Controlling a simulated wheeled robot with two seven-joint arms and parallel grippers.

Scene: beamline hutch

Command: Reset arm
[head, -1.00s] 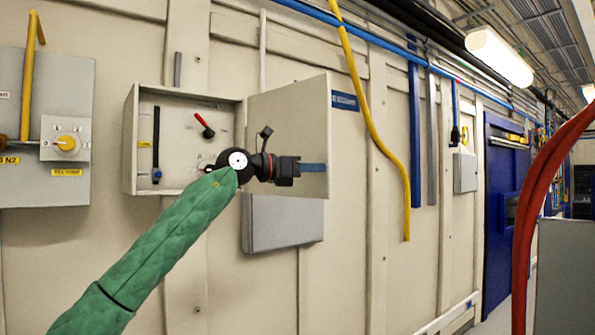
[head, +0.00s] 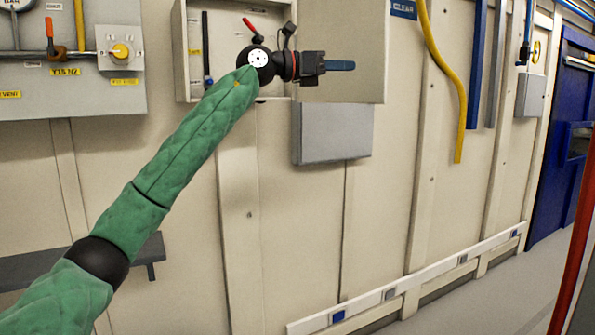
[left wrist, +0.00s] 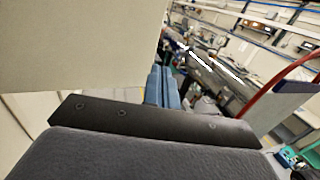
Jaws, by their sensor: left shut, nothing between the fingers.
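My left arm, in a green sleeve, reaches up from the lower left in the head view. Its left gripper (head: 341,65) points right, in front of the open door of the grey wall box. The blue fingers are together and hold nothing. In the left wrist view the shut blue fingers (left wrist: 162,88) show past the dark gripper body. My right gripper is not in view.
The open wall box (head: 184,50) holds a red-handled lever (head: 250,25); its door (head: 362,30) stands open to the right. A grey box (head: 333,132) sits below. A yellow hose (head: 445,65) hangs to the right. A valve panel (head: 70,90) is at the left. Floor shows lower right.

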